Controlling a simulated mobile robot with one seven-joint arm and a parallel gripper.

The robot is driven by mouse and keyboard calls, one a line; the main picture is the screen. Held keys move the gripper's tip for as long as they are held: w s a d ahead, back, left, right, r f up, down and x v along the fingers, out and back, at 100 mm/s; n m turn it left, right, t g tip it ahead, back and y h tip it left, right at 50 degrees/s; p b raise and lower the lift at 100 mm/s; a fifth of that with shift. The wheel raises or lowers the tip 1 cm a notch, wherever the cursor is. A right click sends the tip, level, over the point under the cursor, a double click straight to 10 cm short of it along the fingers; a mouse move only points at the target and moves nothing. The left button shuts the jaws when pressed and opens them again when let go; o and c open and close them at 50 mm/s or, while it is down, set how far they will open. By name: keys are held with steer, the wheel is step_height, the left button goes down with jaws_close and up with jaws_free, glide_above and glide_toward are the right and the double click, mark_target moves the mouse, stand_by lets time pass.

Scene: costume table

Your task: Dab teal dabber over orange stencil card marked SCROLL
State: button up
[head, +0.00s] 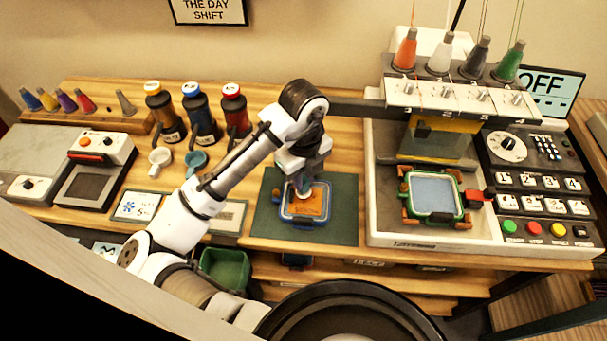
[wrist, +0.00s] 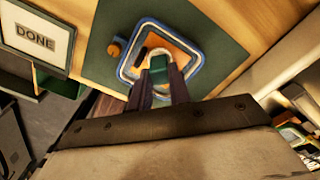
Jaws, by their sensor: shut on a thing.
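My gripper (wrist: 159,88) is shut on the teal dabber (wrist: 158,68), which stands between its fingertips. In the head view, the gripper (head: 303,178) points down over the orange stencil card (head: 314,207). The card lies inside a blue-rimmed square frame (head: 285,213) on a dark green mat (head: 345,205). In the wrist view the dabber covers the middle of the card (wrist: 181,52), and the blue frame (wrist: 126,67) surrounds it. The dabber's pale lower end is at the card; whether it touches I cannot tell. No word on the card is readable.
An embroidery machine (head: 383,210) with a green hoop (head: 407,185) stands right of the mat. A DONE sign (wrist: 36,42) shows in the wrist view.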

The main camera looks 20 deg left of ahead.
steer(key=shift+f+b, duration=0.55)
stand_by(1.6)
steer(key=shift+r, duration=0.1)
step_height(320, 180, up, 7)
steer(key=p, duration=0.6)
steer(key=shift+f, duration=0.2)
steer(key=f+b, duration=0.2)
steer(key=s+f+b, duration=0.1)
steer(key=f, duration=0.1)
steer(key=f+b, duration=0.1)
steer(key=b, duration=0.1)
steer(key=shift+s+d+f+b, duration=0.2)
steer(key=shift+s+f+b, duration=0.1)
steer(key=shift+f, duration=0.1)
steer(key=shift+f+b, duration=0.5)
steer(key=shift+b, duration=0.05)
stand_by(2.2)
